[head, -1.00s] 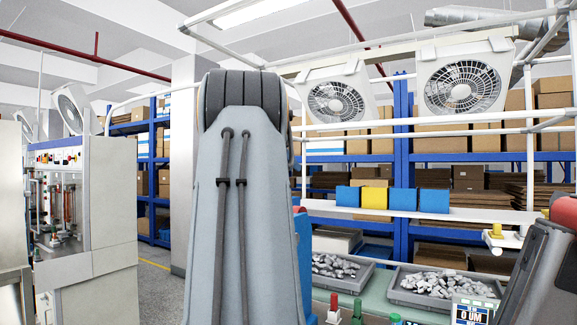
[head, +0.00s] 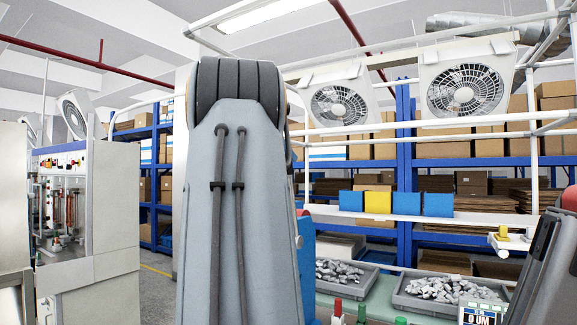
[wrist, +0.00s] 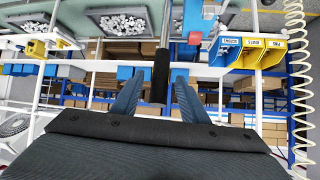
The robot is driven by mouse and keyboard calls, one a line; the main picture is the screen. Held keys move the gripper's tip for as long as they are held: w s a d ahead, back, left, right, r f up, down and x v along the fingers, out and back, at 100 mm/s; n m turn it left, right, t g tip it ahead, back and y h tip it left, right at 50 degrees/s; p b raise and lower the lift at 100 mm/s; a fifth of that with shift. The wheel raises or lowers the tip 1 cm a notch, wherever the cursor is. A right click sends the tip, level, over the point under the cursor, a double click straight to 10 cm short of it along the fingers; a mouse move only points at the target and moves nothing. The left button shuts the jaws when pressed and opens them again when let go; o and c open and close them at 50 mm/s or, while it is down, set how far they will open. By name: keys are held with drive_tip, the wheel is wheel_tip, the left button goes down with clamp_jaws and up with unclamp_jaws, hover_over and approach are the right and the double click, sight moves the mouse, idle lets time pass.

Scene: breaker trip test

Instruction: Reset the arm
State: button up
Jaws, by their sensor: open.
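My gripper (wrist: 158,100) shows in the wrist view with its two blue fingers spread apart and nothing held between them. A dark upright cylinder (wrist: 160,68) appears between the fingers in the picture; I cannot tell what it belongs to or how far off it is. In the head view my own grey arm link fills the middle and hides part of the bench and shelves. The gripper itself does not show there.
A bench carries grey trays of metal parts (head: 445,290), also seen inverted in the wrist view. A white frame with fans (head: 465,90) stands above it. Labelled bins (wrist: 262,53) and a coiled cable (wrist: 298,80) are at right. A test cabinet (head: 90,210) stands left.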

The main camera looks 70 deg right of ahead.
drive_tip(key=shift+a+r, duration=0.2)
drive_tip(key=shift+a, duration=0.15)
idle(0.4)
